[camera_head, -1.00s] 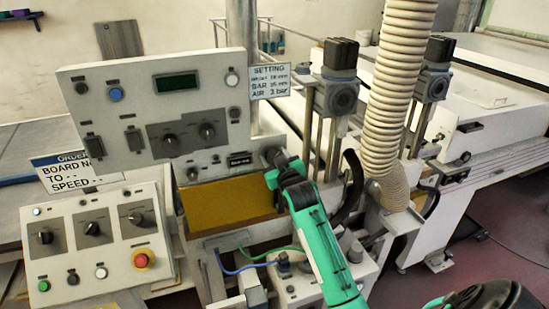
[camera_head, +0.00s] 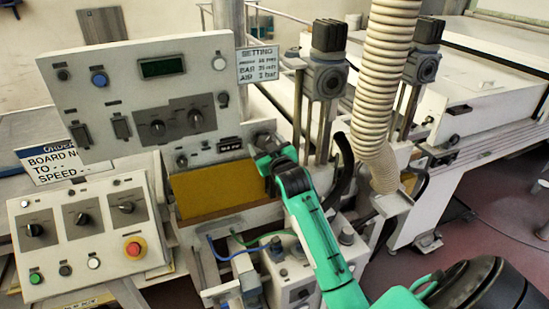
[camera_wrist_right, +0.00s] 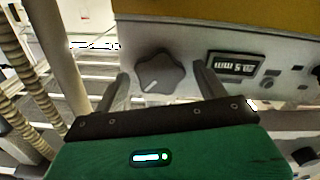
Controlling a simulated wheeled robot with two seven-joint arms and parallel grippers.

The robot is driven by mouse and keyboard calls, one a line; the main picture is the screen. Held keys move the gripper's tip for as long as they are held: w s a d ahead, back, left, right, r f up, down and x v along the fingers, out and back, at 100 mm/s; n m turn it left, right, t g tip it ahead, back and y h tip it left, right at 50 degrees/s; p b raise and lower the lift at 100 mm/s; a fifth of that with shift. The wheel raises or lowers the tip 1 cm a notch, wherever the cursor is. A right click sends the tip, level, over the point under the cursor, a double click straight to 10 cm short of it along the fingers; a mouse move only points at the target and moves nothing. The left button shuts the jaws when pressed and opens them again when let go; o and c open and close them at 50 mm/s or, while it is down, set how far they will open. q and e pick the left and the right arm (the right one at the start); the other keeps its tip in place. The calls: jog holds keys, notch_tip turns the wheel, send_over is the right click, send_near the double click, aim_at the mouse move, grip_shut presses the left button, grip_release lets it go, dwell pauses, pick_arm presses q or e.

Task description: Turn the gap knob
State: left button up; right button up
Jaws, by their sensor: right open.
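The gap knob (camera_wrist_right: 160,72) is a dark, lobed knob with a white pointer mark. In the right wrist view it sits on the pale panel beside a small display (camera_wrist_right: 232,65) that appears upside down. In the head view my right gripper (camera_head: 262,146) is at the lower panel strip, just right of that display (camera_head: 230,144), and largely hides the knob. In the wrist view the right gripper's two fingers stand apart on either side of the knob, with visible space between them and it. Whether the fingertips reach past its face is unclear. My left gripper is not in view.
An ochre plate (camera_head: 212,188) lies below the strip. A ribbed hose (camera_head: 385,95) and vertical posts (camera_head: 324,125) stand close right of my right arm. A control box (camera_head: 85,235) with a red emergency button (camera_head: 135,248) is at lower left. A setting sign (camera_head: 258,64) hangs above.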

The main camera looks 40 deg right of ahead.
jog(key=b+v, duration=0.4)
jog(key=v, duration=0.9)
jog(key=shift+f, duration=0.1)
